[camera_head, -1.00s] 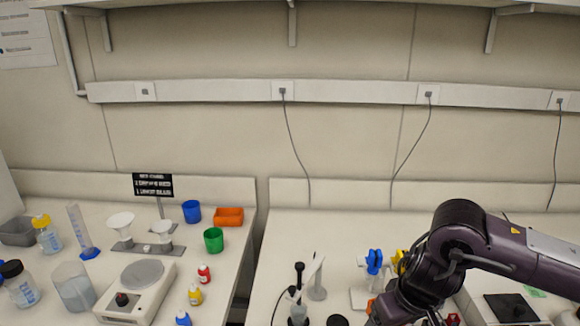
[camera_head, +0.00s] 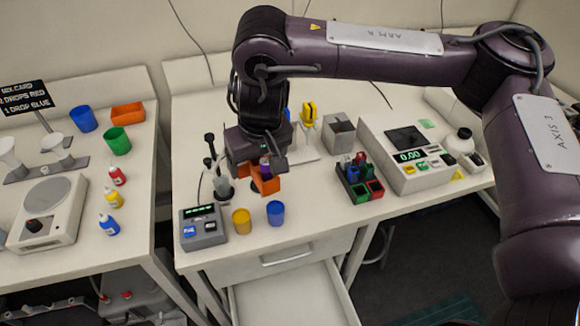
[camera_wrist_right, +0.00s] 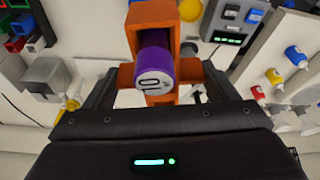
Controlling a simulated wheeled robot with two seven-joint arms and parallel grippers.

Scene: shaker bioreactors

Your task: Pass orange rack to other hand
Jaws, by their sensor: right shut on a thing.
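The orange rack (camera_head: 265,183) is in my right gripper (camera_head: 262,168), above the middle bench near its front. In the right wrist view the orange rack (camera_wrist_right: 150,20) sits between the two dark fingers of the right gripper (camera_wrist_right: 155,95), which is shut on it. A purple-capped tube (camera_wrist_right: 153,66) sits in the rack, its marked cap facing the wrist camera. In the head view the gripper body covers much of the rack, and only a little purple shows. My left gripper is not in the head view.
A grey device (camera_head: 202,228), a yellow cup (camera_head: 241,221) and a blue cup (camera_head: 275,212) stand below the rack. An open drawer (camera_head: 290,295) juts out below the bench.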

